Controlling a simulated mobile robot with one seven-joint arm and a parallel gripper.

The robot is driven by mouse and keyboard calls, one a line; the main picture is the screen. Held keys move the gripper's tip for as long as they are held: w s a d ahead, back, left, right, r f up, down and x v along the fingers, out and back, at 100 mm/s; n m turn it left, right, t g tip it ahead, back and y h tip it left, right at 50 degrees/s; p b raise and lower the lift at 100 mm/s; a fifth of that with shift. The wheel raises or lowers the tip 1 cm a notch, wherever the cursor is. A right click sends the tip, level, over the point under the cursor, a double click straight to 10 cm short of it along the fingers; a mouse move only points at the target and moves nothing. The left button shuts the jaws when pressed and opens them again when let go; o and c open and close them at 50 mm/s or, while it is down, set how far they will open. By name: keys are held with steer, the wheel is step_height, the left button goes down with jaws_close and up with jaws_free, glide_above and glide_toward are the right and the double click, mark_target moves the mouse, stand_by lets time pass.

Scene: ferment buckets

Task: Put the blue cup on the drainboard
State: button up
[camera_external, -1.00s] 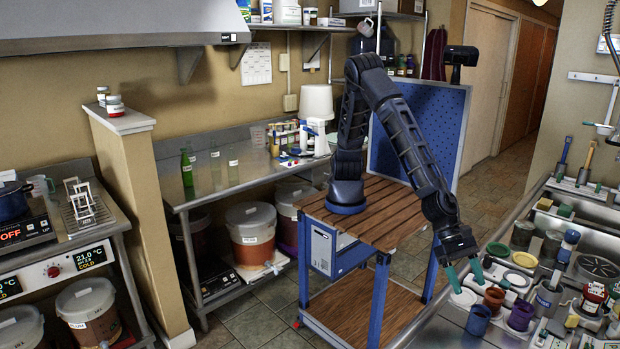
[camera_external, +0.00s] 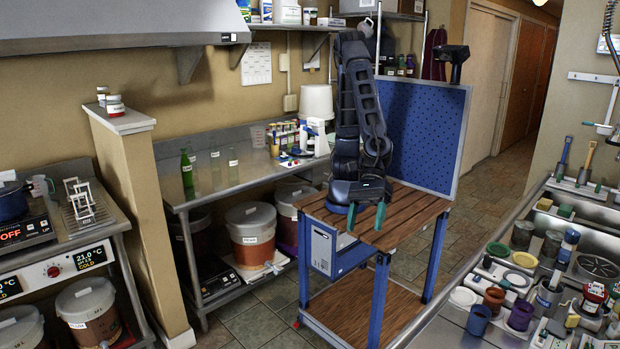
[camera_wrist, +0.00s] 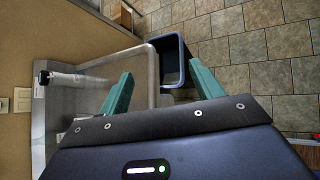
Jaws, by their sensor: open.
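A blue cup (camera_external: 478,320) stands on the metal counter at the lower right of the external view, beside a rust-red cup and a purple cup. The bare steel at the counter's near-left end (camera_external: 440,330) may be the drainboard; I cannot tell for sure. My gripper (camera_external: 366,217) is open and empty above the wooden cart top, well to the left of the blue cup. In the wrist view, its two green fingers (camera_wrist: 160,75) are apart with nothing held between them. The blue cup is not visible in that view.
The wooden-topped cart (camera_external: 415,215) carries my arm, with a blue perforated panel (camera_external: 425,125) behind it. Plates, the rust-red cup (camera_external: 494,299), the purple cup (camera_external: 520,315) and several jars crowd the right counter. A steel bench (camera_external: 240,178) stands left. Tiled floor lies between.

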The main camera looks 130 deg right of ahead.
steer(key=s+d+r+m+h, duration=0.25)
steer(key=d+r+m, duration=0.25)
steer(key=d+m, duration=0.75)
steer(key=s+d+r+m+h, duration=0.1)
steer(key=d+r+m+h, duration=0.35)
steer(key=d, duration=1.55)
steer(key=s+d+m+g, duration=0.2)
steer(key=s+d+m, duration=0.75)
steer(key=d, duration=0.25)
steer(key=s+d+f+m+g+y, duration=0.1)
steer(key=s+d+m, duration=0.1)
steer(key=s+m, duration=0.2)
steer(key=s+d+f+m+g+y, duration=0.1)
steer(key=s+m, duration=0.4)
steer(key=s, duration=0.5)
steer(key=shift+d+f, duration=0.5)
steer(key=shift+d, duration=0.25)
